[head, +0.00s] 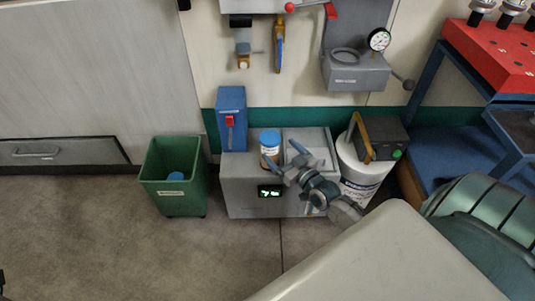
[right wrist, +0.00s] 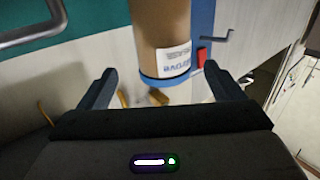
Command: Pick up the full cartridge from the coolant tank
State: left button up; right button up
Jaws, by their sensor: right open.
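The cartridge (head: 270,147), brown with a blue cap and a white label, stands upright in the top of the grey coolant tank (head: 238,190). My right gripper (head: 284,155) is just to the right of the cartridge and level with it, its fingers pointing towards it. In the right wrist view the cartridge (right wrist: 163,25) shows ahead, between the lines of the two open fingers (right wrist: 162,78), with a blue rim at its end. Nothing is held. The cartridge's lower part is hidden in the head view. My left gripper is not in view.
A green bin (head: 178,200) with a blue-capped item (head: 175,176) inside stands left of the tank. A blue box with a red switch (head: 231,115) rises behind the tank. A white drum (head: 360,180) stands to the right. A gauge fixture (head: 356,73) hangs above.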

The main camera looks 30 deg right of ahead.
aim_at(270, 143)
jog(key=w, duration=0.1)
jog(key=w+b, duration=0.1)
jog(key=w, duration=0.1)
jog(key=w+b, duration=0.1)
jog(key=w, duration=0.1)
jog(key=shift+w+a+f, duration=0.25)
jog(key=shift+a+f, duration=0.05)
jog(key=shift+a, duration=0.1)
jog(key=shift+w+r, duration=0.1)
jog(key=shift+w, duration=0.15)
jog(key=shift+c, duration=0.4)
jog(key=c, duration=1.3)
jog(key=shift+r, duration=0.1)
